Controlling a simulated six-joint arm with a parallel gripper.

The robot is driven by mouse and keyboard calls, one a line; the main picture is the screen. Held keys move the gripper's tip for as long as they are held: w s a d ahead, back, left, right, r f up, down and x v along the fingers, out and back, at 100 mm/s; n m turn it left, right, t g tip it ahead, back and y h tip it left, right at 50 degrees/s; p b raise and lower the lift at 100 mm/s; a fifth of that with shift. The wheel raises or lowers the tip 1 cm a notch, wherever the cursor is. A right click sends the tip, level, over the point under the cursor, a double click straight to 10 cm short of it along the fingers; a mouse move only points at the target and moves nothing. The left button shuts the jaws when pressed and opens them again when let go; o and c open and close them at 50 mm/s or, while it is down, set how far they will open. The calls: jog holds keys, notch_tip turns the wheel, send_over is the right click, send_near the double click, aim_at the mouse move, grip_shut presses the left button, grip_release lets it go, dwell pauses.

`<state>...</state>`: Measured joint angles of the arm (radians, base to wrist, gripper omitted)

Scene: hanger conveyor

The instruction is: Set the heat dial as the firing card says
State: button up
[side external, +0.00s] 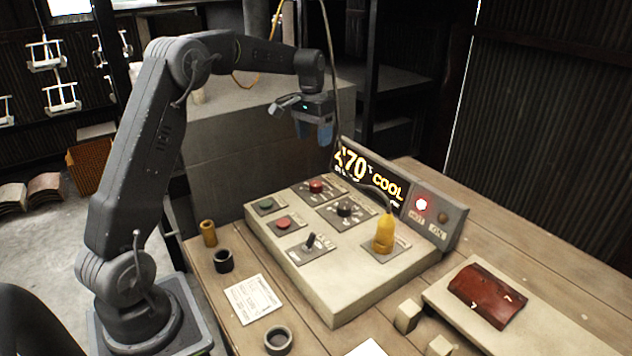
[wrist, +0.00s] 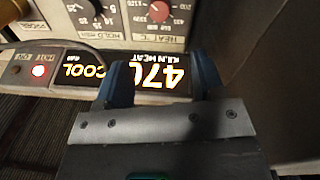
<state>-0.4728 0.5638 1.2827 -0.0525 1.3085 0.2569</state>
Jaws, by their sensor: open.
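The heat dial is a red knob (side external: 317,186) at the back left of the control box; it also shows at the top of the wrist view (wrist: 158,11), upside down, by the label HEAT °C. The display (side external: 368,176) reads about 470 and COOL, and the wrist view (wrist: 155,77) shows KILN HEAT on it. A printed card (side external: 254,298), perhaps the firing card, lies on the bench; its text is too small to read. My gripper (side external: 318,138) is open and empty, above and behind the dial, apart from it; its blue fingers show in the wrist view (wrist: 163,82).
A black hold dial (side external: 345,209), a red button (side external: 284,223), a green button (side external: 266,205), a toggle switch (side external: 311,242) and a yellow handle (side external: 384,235) stand on the box. A red lamp (side external: 421,203) is lit. A cable hangs near my gripper.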

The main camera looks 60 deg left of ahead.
aim_at(316, 183)
jog(key=f, duration=1.3)
jog(key=shift+w+d+f, duration=0.1)
jog(key=shift+d+f, duration=0.15)
jog(key=shift+d, duration=0.15)
jog(key=c, duration=0.9)
jog(key=shift+c, duration=0.2)
jog(key=shift+n, duration=0.3)
jog(key=n, duration=0.3)
jog(key=shift+n, duration=1.9)
